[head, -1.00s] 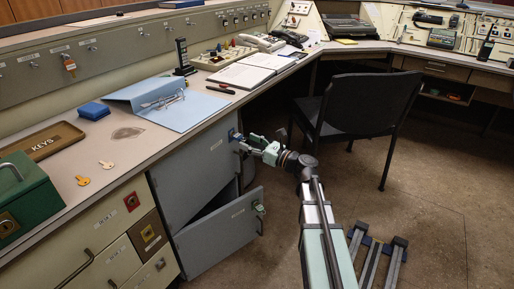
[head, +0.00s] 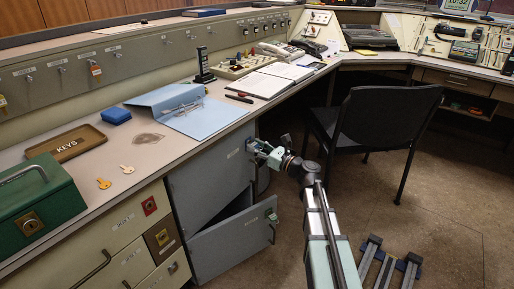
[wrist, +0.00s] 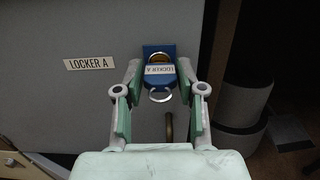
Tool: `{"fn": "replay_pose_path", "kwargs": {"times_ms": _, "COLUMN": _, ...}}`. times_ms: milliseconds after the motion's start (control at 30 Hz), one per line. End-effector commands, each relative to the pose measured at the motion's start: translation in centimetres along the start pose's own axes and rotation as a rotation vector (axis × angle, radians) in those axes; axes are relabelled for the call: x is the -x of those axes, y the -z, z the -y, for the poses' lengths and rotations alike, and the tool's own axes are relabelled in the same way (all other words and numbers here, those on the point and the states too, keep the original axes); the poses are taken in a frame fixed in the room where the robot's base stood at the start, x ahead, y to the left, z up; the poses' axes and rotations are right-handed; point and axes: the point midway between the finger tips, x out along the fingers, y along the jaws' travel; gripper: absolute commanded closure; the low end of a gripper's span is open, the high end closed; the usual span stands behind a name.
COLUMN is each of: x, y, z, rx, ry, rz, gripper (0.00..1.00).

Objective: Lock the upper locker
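The upper locker (head: 207,165) is a grey door under the desk, and it looks closed. In the wrist view its face carries a "LOCKER A" label (wrist: 90,63). To the right of the label is a blue lock plate with a brass lock (wrist: 159,57). A blue tag marked LOCKER A (wrist: 160,71) with a metal ring hangs at the lock; whether a key is inserted is hard to see. My gripper (head: 254,148) is at the lock. In the wrist view the fingers of my gripper (wrist: 160,79) stand either side of the tag, apparently with small gaps.
The lower locker door (head: 235,243) hangs open below. A brass handle (wrist: 169,125) sits below the tag. The desk holds a KEYS tray (head: 67,143), two loose keys (head: 104,183), a green cash box (head: 38,207) and a blue binder (head: 205,116). A black chair (head: 385,120) stands to the right.

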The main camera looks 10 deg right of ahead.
Motion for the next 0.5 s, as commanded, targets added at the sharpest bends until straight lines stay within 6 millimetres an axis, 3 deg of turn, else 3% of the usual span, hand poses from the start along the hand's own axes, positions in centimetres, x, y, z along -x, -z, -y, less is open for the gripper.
{"fn": "replay_pose_path", "kwargs": {"times_ms": 33, "x": 0.01, "y": -0.01, "z": 0.0, "rx": 0.0, "ry": 0.0, "rz": 0.0, "gripper": 0.9}}
{"fn": "replay_pose_path", "kwargs": {"times_ms": 67, "x": 0.01, "y": -0.01, "z": 0.0, "rx": 0.0, "ry": 0.0, "rz": 0.0, "gripper": 1.0}}
{"fn": "replay_pose_path", "kwargs": {"times_ms": 500, "x": 0.0, "y": 0.01, "z": 0.02, "rx": 0.004, "ry": 0.0, "rz": 0.0, "gripper": 1.0}}
